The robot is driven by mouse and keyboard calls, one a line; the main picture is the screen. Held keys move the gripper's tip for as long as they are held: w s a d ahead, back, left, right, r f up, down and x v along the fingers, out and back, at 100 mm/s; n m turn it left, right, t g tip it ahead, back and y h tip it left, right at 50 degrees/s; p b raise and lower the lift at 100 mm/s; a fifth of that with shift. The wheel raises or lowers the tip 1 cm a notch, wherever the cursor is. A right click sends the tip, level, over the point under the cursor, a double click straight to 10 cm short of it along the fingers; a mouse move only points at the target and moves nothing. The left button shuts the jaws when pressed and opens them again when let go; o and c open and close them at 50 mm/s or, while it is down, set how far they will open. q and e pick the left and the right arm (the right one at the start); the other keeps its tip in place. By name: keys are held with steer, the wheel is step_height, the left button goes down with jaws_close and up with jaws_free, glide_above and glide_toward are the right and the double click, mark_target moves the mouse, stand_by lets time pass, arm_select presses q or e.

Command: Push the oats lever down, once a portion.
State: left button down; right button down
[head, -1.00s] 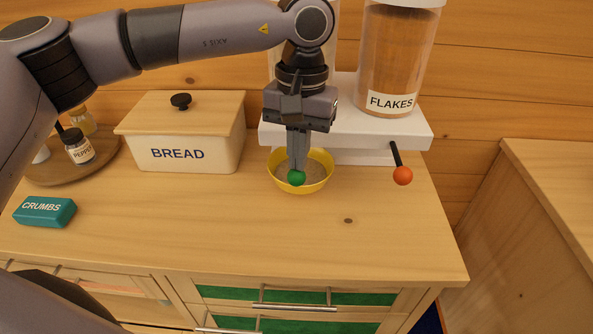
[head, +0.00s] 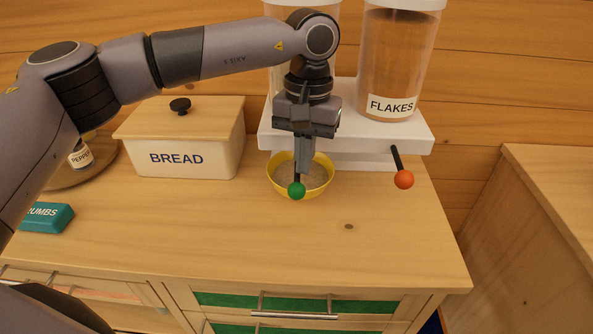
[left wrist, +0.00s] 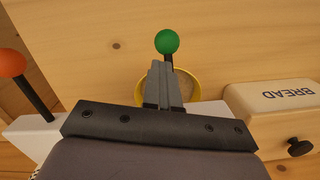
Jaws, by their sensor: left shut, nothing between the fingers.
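The lever with the green knob (head: 296,190) sticks out from the white dispenser base (head: 350,140); the knob also shows in the left wrist view (left wrist: 167,41). My left gripper (head: 303,172) is shut and empty, pointing down at the lever's black stem. Its fingertips are close behind the knob in the left wrist view; I cannot tell for sure whether they touch the stem. A yellow bowl (head: 314,194) with pale grey-beige contents stands below the lever. The clear container (head: 277,70) behind my arm is mostly hidden, and no label on it shows. My right gripper is not in view.
The FLAKES container (head: 397,65) and its orange-knobbed lever (head: 403,180) are to the right. A BREAD box (head: 190,150) stands left of the bowl. A teal CRUMBS block (head: 50,217) and a pepper jar (head: 79,156) are partly behind my arm. The front counter is clear.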

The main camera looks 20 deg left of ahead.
arm_select(q)
steer(key=shift+a, duration=0.1)
step_height(320, 180, up, 7)
steer(key=shift+w+b, duration=0.35)
steer(key=shift+b, duration=0.05)
stand_by(1.3)
